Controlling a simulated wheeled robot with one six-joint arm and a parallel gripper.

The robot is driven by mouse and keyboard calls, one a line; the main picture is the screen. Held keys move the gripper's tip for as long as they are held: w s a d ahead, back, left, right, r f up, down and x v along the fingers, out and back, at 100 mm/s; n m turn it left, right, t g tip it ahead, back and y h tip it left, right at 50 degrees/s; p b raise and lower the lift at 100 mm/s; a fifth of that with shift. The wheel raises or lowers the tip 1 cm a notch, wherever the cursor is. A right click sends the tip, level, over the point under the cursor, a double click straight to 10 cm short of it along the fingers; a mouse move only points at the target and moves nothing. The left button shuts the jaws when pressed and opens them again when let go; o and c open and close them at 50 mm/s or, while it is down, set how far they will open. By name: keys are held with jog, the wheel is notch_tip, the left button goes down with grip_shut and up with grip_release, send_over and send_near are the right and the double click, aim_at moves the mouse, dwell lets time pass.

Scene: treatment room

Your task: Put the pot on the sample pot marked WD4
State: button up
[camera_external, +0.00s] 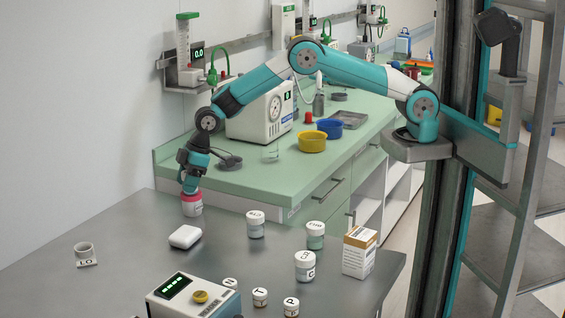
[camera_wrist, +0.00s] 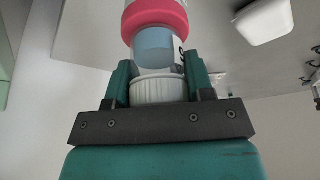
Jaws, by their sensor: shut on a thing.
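My gripper (camera_external: 190,186) points down at the left back of the metal table. Its fingers (camera_wrist: 160,90) are shut on a pot with a ribbed white lid (camera_wrist: 158,91) and a bluish body (camera_wrist: 154,50); the fingers mostly hide this pot in the external view. Directly under it is a sample pot (camera_external: 192,210) with a pink-red lid (camera_wrist: 154,18), standing upright on the table. The held pot appears lined up over that lid; I cannot tell whether they touch. The lower pot's marking is not readable.
A white case (camera_external: 185,236) lies just in front. White-lidded pots (camera_external: 256,226), (camera_external: 315,236) and (camera_external: 305,266) stand to the right, near a carton (camera_external: 359,252). A device with a green display (camera_external: 190,298) and several small marked pots are at the front. A small cup (camera_external: 84,249) stands left.

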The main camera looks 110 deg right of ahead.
jog(key=o, duration=0.9)
jog(key=shift+f, duration=0.1)
jog(key=shift+r, duration=0.35)
jog(key=a+b+v, duration=0.1)
jog(key=b+v, duration=0.1)
jog(key=v, duration=0.9)
jog(key=s+a+r+n+y, duration=0.1)
jog(key=s+a+r, duration=0.5)
jog(key=s+a, duration=0.15)
jog(key=s+a+r+n+g+y, duration=0.15)
jog(key=s+a+r, duration=0.25)
jog(key=s+a, duration=0.75)
jog(key=s+a+n+g, duration=0.1)
jog(key=s, duration=0.7)
jog(key=s+a+g, duration=0.1)
jog(key=s+a, duration=0.1)
jog(key=s, duration=0.6)
jog(key=s+a+f+n+g+y, duration=0.1)
jog(key=s+a, duration=0.1)
jog(key=s, duration=0.6)
jog(key=shift+s+n, duration=0.15)
jog(key=shift+n, duration=0.2)
